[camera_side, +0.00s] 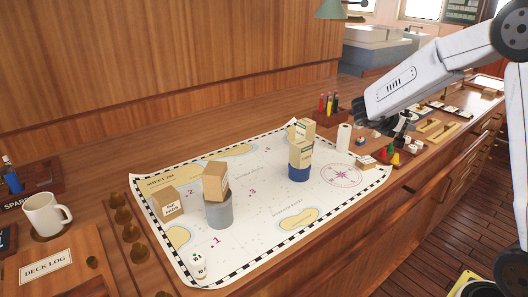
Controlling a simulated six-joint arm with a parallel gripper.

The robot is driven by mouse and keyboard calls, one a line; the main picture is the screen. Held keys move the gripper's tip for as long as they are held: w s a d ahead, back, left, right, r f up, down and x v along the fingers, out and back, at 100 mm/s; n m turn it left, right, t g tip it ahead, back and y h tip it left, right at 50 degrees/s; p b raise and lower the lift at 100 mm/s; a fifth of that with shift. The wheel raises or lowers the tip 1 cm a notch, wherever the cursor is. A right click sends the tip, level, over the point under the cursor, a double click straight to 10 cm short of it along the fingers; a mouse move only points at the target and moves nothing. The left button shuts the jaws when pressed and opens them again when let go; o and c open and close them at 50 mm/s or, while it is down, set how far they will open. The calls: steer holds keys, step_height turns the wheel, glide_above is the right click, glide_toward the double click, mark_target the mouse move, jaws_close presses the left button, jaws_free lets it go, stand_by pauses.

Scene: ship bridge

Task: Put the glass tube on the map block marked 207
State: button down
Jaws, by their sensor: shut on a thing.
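My gripper (400,133) is at the right, over the counter just beyond the map's right end. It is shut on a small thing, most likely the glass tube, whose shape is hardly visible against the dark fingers. Several tan blocks with labels are on the map: one (167,204) lies at the left, one (215,180) sits tilted on a grey cylinder (219,211), and one (300,154) stands on a blue cylinder (299,173) with another (303,128) on top. The labels are too small to read, so I cannot tell which is 207.
The chart (265,215) covers the middle of the counter; its front centre is clear. A white cylinder (343,137) stands near its right end. A dotted white piece (198,264) is at the front left. A mug (45,216), pen holder (329,115) and small coloured pieces (393,156) stand around it.

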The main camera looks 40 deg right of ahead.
steer(key=shift+w, duration=0.1)
steer(key=w+d+f, duration=0.6)
steer(key=w+f, duration=0.3)
steer(key=w, duration=0.2)
steer(key=shift+w+d+f, duration=0.15)
steer(key=shift+w+d, duration=0.15)
steer(key=shift+w, duration=0.05)
steer(key=shift+w+d+f, duration=0.1)
steer(key=shift+f, duration=0.15)
steer(key=shift+w+f, duration=0.1)
steer(key=shift+f, duration=1.5)
steer(key=shift+f, duration=0.1)
